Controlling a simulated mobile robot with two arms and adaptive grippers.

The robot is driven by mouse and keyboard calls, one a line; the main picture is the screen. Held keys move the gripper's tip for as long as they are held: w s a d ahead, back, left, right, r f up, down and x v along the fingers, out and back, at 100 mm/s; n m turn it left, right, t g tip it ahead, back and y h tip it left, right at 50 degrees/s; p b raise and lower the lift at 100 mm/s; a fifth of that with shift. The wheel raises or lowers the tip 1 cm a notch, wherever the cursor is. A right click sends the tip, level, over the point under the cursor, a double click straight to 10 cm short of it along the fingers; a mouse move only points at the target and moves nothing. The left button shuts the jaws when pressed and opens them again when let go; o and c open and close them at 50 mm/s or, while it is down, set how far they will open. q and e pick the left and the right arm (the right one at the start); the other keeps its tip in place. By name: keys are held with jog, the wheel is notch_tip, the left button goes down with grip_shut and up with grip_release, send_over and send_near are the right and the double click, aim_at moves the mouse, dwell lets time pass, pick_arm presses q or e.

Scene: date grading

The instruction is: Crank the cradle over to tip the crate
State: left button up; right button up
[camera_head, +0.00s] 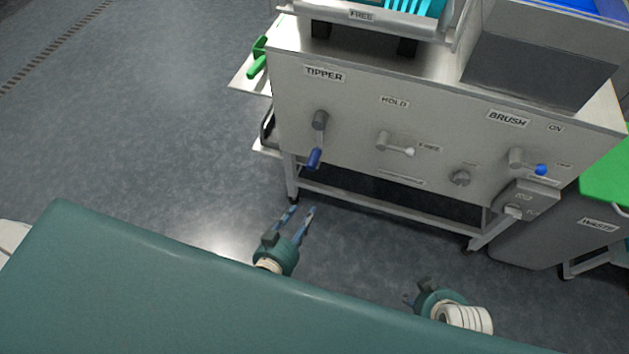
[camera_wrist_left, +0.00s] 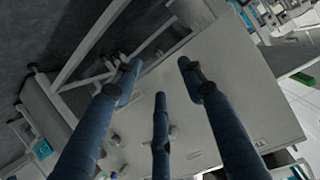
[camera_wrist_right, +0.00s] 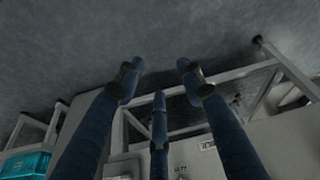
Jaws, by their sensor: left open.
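The TIPPER crank (camera_head: 319,122) is on the left of the grey machine front, its dark blue handle (camera_head: 314,158) hanging down. The metal cradle (camera_head: 345,17) is at the top edge of the head view, with part of the teal crate (camera_head: 428,8) in it; the rest is cut off. The HOLD lever (camera_head: 397,146) points right, towards its FREE label. My left gripper (camera_head: 300,212) is open and empty, below and apart from the crank. My right gripper (camera_head: 420,298) is low at the right; its spread, empty fingers show in the right wrist view (camera_wrist_right: 158,80).
The BRUSH lever (camera_head: 527,162) with a blue knob and a small switch box (camera_head: 522,200) are on the right of the machine front. A grey WASTE bin (camera_head: 560,230) stands at the right. Open floor (camera_head: 150,130) lies left of the machine.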

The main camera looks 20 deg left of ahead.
aim_at(314, 160)
pick_arm(q)
jog(key=w+a+r+t+y+b, duration=0.1)
jog(key=w+r+t+b, duration=0.35)
jog(key=r+b, duration=0.25)
jog(key=w, duration=0.3)
jog(key=w+b, duration=0.1)
jog(key=w, duration=0.5)
jog(key=shift+w+a+r+b, duration=0.1)
jog(key=shift+w+r+b, duration=0.2)
jog(key=shift+w+b, duration=0.1)
jog(key=shift+w, duration=0.25)
pick_arm(e)
jog(key=w+a+r+t+y, duration=0.2)
jog(key=w+r+t, duration=0.5)
jog(key=w+r, duration=0.4)
notch_tip(314, 160, up, 2)
jog(key=shift+w+a+r+t, duration=0.15)
jog(key=shift+a+r+t, duration=0.15)
jog(key=shift+a, duration=0.35)
jog(key=shift+f, duration=0.1)
pick_arm(q)
grip_shut()
